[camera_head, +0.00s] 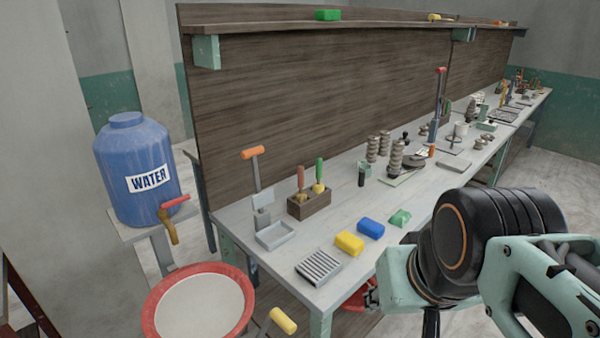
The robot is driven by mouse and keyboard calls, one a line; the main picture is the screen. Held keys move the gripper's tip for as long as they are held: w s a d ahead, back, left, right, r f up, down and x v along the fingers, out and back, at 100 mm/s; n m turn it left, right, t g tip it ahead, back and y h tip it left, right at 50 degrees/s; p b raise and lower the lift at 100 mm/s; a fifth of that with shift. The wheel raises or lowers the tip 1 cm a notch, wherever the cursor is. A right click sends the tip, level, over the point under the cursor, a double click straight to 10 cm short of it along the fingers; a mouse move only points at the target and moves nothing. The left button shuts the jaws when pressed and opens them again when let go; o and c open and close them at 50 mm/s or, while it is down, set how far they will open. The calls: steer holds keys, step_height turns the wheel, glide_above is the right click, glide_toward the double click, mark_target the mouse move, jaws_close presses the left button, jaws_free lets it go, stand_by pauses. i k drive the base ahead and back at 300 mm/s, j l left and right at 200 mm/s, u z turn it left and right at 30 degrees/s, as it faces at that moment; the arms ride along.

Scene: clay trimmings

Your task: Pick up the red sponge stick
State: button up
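Two sponge sticks stand upright in a small brown wooden holder (309,205) near the left end of the grey workbench. The red sponge stick (301,177) is the left one, with an orange-red handle and a yellowish sponge low in the holder. The other stick (319,172) has a green handle and stands close beside it. The lower ends of both are hidden by the holder. My arm (490,245) fills the lower right, well to the right of the holder. I cannot make out my gripper's fingers in this view.
A ribbed grey block (318,266), yellow sponge (349,243) and blue sponge (371,229) lie in front. A red-rimmed basin (155,320) and blue water barrel (135,150) stand left.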

mark_target(301, 196)
steer(key=i+l+u, duration=0.15)
steer(key=l, duration=0.2)
steer(key=l+u, duration=0.15)
steer(key=l, duration=0.25)
steer(key=i+l+u, duration=0.15)
steer(key=l, duration=0.2)
steer(key=i+l+u, duration=0.1)
steer(key=l, duration=0.3)
steer(key=i+l+u, duration=0.4)
steer(key=l, duration=0.25)
steer(key=i, duration=0.1)
